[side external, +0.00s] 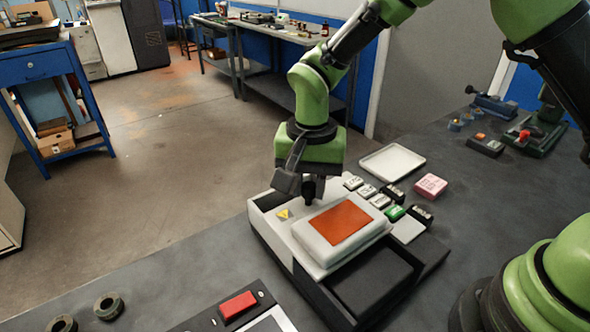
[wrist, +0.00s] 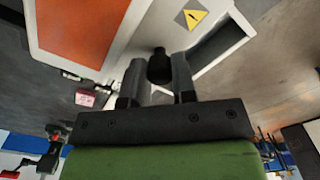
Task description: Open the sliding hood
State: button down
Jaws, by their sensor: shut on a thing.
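The sliding hood (side external: 318,238) is a white raised cover with an orange panel, sitting on the bench instrument (side external: 262,240). Its white body and orange panel also show in the wrist view (wrist: 85,22). A black knob (wrist: 160,68) stands up at the hood's far end. My gripper (side external: 303,190) is over that end, pointing down. In the wrist view its two fingers (wrist: 156,62) are on either side of the knob, shut on it. A dark recess (side external: 375,282) shows at the near right of the hood, and a smaller dark opening (side external: 268,202) at the far left.
Several small labelled blocks (side external: 367,191) line the instrument's right side. A pink block (side external: 430,185) and a white tray (side external: 392,162) lie beyond them. A panel with a red button (side external: 238,304) and two dark rings (side external: 108,306) are at the near left. Bare bench (side external: 190,265) lies left of the instrument.

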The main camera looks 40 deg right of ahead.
aim_at(336, 216)
jog(key=s, duration=0.6)
jog(key=shift+s, duration=0.2)
jog(key=c, duration=1.2)
grip_release()
notch_tip(336, 216, up, 10)
jog(key=shift+r, duration=0.1)
